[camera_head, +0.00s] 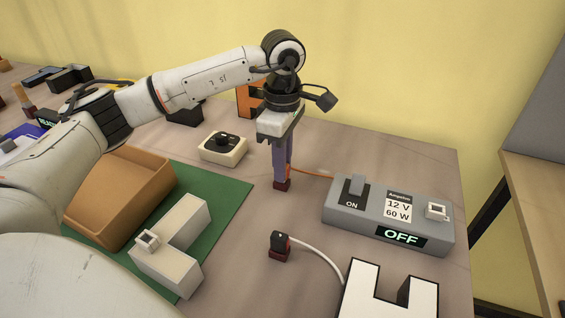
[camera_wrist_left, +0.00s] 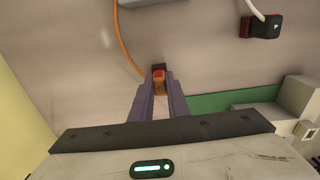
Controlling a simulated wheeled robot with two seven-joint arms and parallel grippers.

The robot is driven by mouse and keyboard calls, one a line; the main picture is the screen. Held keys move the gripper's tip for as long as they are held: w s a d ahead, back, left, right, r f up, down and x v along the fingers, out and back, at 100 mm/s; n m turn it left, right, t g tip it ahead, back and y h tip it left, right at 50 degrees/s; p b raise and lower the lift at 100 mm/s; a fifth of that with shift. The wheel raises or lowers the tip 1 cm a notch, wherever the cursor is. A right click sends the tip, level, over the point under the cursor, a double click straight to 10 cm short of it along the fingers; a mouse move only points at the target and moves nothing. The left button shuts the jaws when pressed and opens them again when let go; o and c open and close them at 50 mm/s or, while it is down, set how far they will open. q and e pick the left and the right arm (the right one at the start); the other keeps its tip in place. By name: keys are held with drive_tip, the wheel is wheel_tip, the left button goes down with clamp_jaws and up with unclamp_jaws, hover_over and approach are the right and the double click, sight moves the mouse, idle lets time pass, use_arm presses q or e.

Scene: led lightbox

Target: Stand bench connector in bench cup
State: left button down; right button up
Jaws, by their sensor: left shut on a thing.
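The orange bench connector (camera_wrist_left: 158,76) is between the fingertips of my left gripper (camera_wrist_left: 158,84), which is shut on it. An orange cable runs from it. In the camera_head view my left gripper (camera_head: 283,165) points straight down, with the fingers hiding most of the connector. A small dark red bench cup (camera_head: 282,184) is right at the fingertips on the table; it also shows in the left wrist view (camera_wrist_left: 158,67). The connector's lower end is at the cup, but I cannot tell how deep it sits. My right gripper is not in view.
A grey supply box (camera_head: 388,220) reading OFF stands to the right. A black connector (camera_head: 280,240) with a white cable stands in another dark red cup in front. A white letter block (camera_head: 365,290), a cream dial box (camera_head: 222,148) and an orange tray (camera_head: 125,190) are around.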

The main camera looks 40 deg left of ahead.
use_arm(q)
drive_tip(key=shift+f, duration=0.3)
drive_tip(key=c, duration=1.6)
unclamp_jaws()
drive_tip(key=shift+c, duration=0.2)
drive_tip(key=shift+r, duration=0.15)
drive_tip(key=shift+r+p, duration=2.75)
drive_tip(key=shift+r, duration=1.2)
